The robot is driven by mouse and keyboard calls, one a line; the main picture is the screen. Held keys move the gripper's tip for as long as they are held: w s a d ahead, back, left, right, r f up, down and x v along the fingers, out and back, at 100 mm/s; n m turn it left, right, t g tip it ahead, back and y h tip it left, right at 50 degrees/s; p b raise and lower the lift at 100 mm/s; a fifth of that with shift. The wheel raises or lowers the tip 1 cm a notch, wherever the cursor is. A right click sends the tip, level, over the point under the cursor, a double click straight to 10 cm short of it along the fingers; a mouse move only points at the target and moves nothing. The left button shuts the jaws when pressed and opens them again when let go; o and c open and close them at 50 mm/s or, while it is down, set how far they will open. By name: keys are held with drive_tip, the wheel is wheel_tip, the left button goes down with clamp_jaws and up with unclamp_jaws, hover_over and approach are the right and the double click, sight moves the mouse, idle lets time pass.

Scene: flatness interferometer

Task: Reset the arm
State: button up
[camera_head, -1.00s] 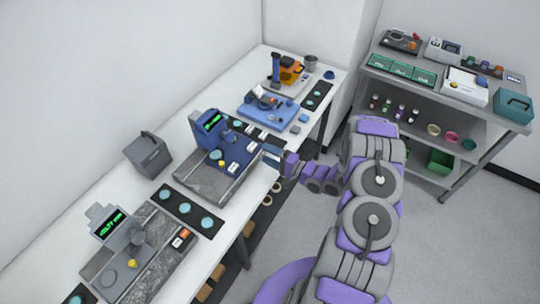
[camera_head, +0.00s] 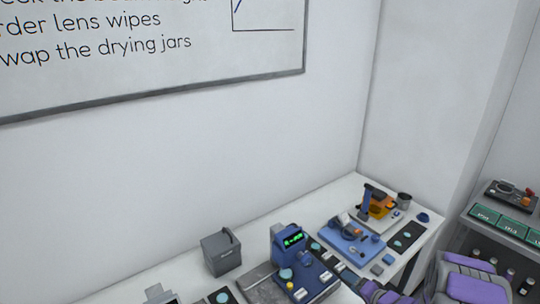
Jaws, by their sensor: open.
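My arm shows at the bottom right, with purple and grey links cut off by the lower edge. My gripper (camera_head: 349,278) is small and grey at the bench's front edge, just right of the blue instrument with a green display (camera_head: 290,245). It is open, and I see nothing held in it. Its fingertips are too small to make out clearly.
The white bench (camera_head: 190,268) runs along the wall. On it are a grey box (camera_head: 221,252), a light-blue instrument (camera_head: 352,238) and an orange device (camera_head: 376,204). A shelf unit (camera_head: 465,222) stands at the right. A whiteboard (camera_head: 150,80) hangs above.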

drive_tip(key=s+d+r+n+g+h+b, duration=0.3)
drive_tip(key=s+d+r+g+h+b, duration=0.15)
drive_tip(key=r+h, duration=0.35)
drive_tip(key=s+a+r+g+h, duration=0.1)
drive_tip(key=s+r+g, duration=0.1)
drive_tip(key=s+r, duration=0.3)
drive_tip(key=s+a+n+g+y+b, duration=0.1)
drive_tip(key=s+a+g+b, duration=0.1)
drive_tip(key=s+a, duration=0.4)
drive_tip(key=s+a+r+n+g+y+b, duration=0.1)
drive_tip(key=s+a, duration=0.5)
drive_tip(key=s, duration=1)
drive_tip(key=s+a+r+n+g+y+b, duration=0.1)
drive_tip(key=s+a+g, duration=0.3)
drive_tip(key=s, duration=0.8)
drive_tip(key=a+n+b, duration=0.1)
drive_tip(key=a, duration=0.1)
drive_tip(key=shift+a+r+n+b, duration=0.15)
drive_tip(key=shift+a+n+b, duration=0.15)
drive_tip(key=shift+n+b, duration=0.1)
